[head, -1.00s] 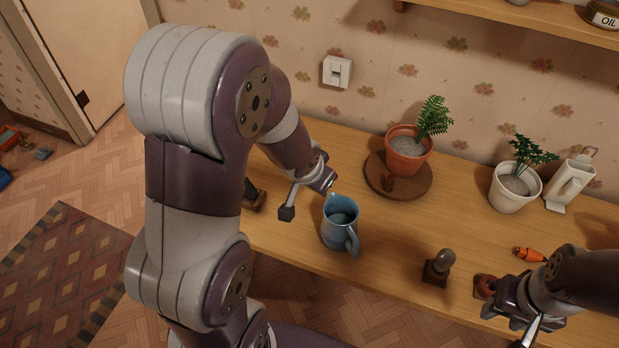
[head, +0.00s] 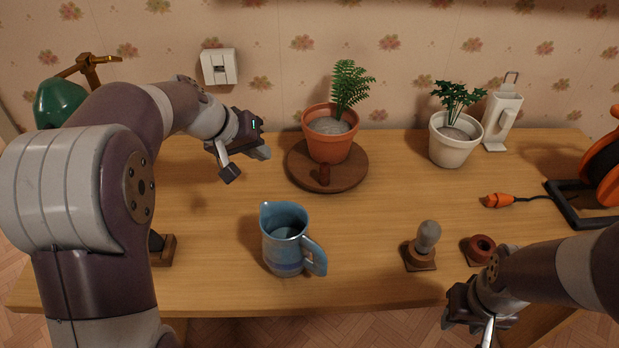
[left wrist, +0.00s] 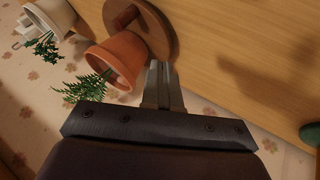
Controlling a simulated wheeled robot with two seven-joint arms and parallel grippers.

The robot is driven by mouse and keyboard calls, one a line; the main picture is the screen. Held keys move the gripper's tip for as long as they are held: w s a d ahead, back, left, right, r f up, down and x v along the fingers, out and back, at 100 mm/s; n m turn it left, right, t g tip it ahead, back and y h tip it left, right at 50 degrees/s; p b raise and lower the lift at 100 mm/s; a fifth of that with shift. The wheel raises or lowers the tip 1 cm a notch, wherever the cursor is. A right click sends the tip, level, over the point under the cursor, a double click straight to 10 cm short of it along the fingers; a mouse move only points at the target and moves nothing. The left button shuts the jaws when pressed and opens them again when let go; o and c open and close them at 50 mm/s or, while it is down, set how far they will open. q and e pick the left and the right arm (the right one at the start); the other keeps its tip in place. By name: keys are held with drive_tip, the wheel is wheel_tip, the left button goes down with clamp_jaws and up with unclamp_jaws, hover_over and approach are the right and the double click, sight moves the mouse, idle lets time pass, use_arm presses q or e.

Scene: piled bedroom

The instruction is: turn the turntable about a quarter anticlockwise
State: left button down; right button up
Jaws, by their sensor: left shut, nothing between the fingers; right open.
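The turntable (head: 351,179) is a round brown wooden disc on the table, with a terracotta pot (head: 331,134) holding a fern on it. A short upright brown peg (head: 324,175) stands at its front edge. In the left wrist view the turntable (left wrist: 163,37) and pot (left wrist: 122,57) lie just beyond my fingertips. My left gripper (head: 248,164) is shut and empty, above the table left of the turntable. Its closed fingers show in the left wrist view (left wrist: 162,70); whether they touch the disc I cannot tell. My right gripper (head: 468,333) is open at the table's front edge, far from the turntable.
A blue jug (head: 284,243) stands in front of the turntable. A green lamp (head: 61,103) stands at left.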

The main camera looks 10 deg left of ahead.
use_arm(q)
drive_tip(key=shift+m, duration=0.4)
drive_tip(key=x, duration=0.3)
drive_tip(key=d+x, duration=0.1)
drive_tip(key=x, duration=0.2)
drive_tip(key=s+b+x, duration=0.1)
drive_tip(key=x, duration=0.2)
drive_tip(key=shift+w+d+f, duration=0.25)
drive_tip(key=shift+d, duration=0.1)
drive_tip(key=shift+w+d+p, duration=0.1)
drive_tip(key=shift+w+d, duration=0.1)
drive_tip(key=shift+d, duration=0.45)
drive_tip(key=shift+w+d+p, duration=0.15)
drive_tip(key=shift+w+d, duration=0.05)
drive_tip(key=shift+d, duration=0.4)
drive_tip(key=shift+w+d+p, duration=0.1)
drive_tip(key=shift+w+d, duration=0.15)
drive_tip(key=shift+d, duration=0.4)
use_arm(e)
drive_tip(key=shift+s+d, duration=0.15)
drive_tip(key=shift+d, duration=0.15)
use_arm(q)
drive_tip(key=shift+s+d+n+p, duration=0.1)
drive_tip(key=shift+d+n+p, duration=0.35)
drive_tip(key=shift+n+p, duration=0.05)
use_arm(e)
drive_tip(key=shift+r, duration=0.45)
